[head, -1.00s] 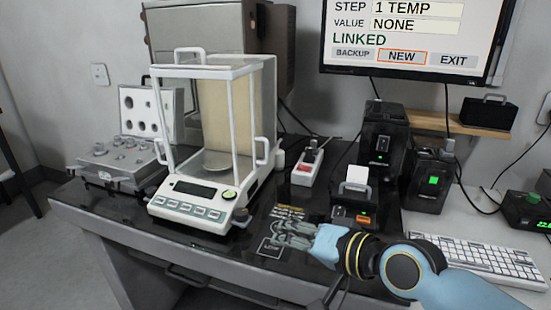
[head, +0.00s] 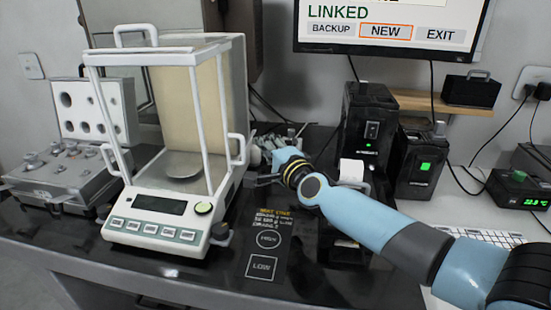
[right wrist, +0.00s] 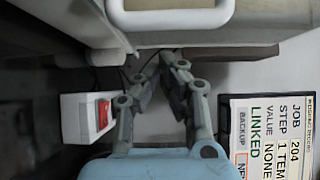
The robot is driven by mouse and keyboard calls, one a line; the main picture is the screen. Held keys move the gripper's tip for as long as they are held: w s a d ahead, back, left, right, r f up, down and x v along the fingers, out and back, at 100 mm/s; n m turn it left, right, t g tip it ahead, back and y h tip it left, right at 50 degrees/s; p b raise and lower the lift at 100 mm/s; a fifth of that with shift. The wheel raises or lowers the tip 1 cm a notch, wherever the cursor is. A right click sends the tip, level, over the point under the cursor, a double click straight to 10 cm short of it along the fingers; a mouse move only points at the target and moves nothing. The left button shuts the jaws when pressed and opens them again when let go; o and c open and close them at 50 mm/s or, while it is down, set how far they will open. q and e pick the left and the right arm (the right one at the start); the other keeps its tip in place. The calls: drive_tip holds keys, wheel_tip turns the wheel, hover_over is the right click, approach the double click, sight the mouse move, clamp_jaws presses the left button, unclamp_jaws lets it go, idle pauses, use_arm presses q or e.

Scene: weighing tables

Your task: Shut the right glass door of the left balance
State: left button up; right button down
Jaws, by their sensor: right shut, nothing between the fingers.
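The left balance (head: 155,207) stands on the dark table, a white-framed glass case over a round pan (head: 184,165). The white handle of its right glass door (head: 238,150) stands well behind the front right post, toward the rear of that side; the exact gap is hard to tell in the glass. My right gripper (head: 262,148) is shut and empty, just right of the handle. In the right wrist view its fingers (right wrist: 168,58) meet below a white loop handle (right wrist: 170,18), with no clear contact. My left gripper is not in view.
A weight case (head: 60,180) lies left of the balance. A small printer (head: 351,172) and black boxes (head: 368,125) stand to the right. A white box with a red switch (right wrist: 88,118) shows in the right wrist view.

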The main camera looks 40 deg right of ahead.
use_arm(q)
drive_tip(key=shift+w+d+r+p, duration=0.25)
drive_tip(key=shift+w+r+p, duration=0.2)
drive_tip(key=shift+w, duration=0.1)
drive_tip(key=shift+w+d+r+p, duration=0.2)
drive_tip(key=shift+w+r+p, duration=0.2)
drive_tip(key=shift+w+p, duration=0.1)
use_arm(e)
drive_tip(key=s+a, duration=0.8)
drive_tip(key=a, duration=0.2)
drive_tip(key=shift+a, duration=0.3)
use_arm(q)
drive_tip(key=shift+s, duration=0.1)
use_arm(e)
drive_tip(key=shift+w, duration=0.1)
